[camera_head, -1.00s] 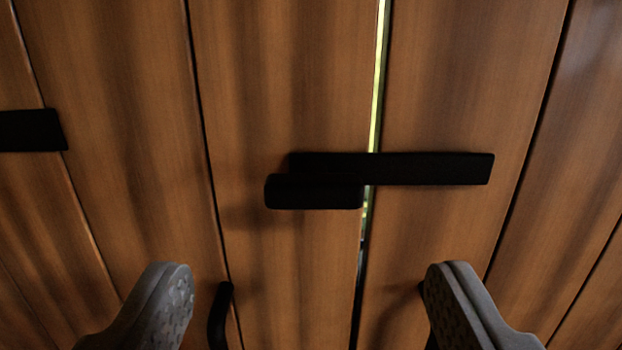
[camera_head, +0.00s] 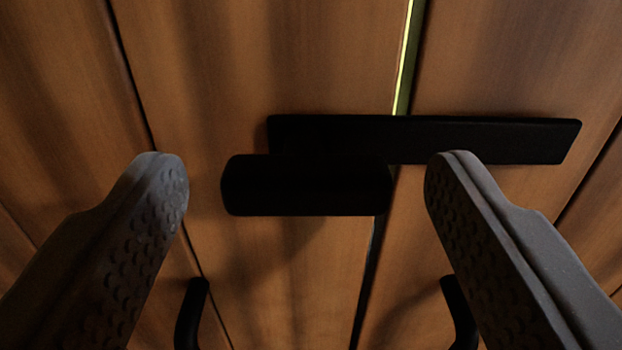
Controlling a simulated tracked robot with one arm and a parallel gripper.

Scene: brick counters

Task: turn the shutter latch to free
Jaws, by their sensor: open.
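The shutter latch is a black bar (camera_head: 480,140) lying level across the gap between two brown wooden shutter panels. A thicker black handle piece (camera_head: 305,186) sits at its left, in front of and just below the bar. My gripper (camera_head: 306,180) is open, with one grey fingertip left of the handle piece and the other to its right. Neither fingertip visibly touches the handle. The right fingertip overlaps the lower edge of the bar in the picture; I cannot tell the depth between them.
The wooden shutter panels (camera_head: 230,60) fill the view. Light shows through the narrow gap (camera_head: 408,60) above the latch. A black pull handle (camera_head: 191,312) stands low on the left, and another (camera_head: 458,312) low on the right, partly behind my right finger.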

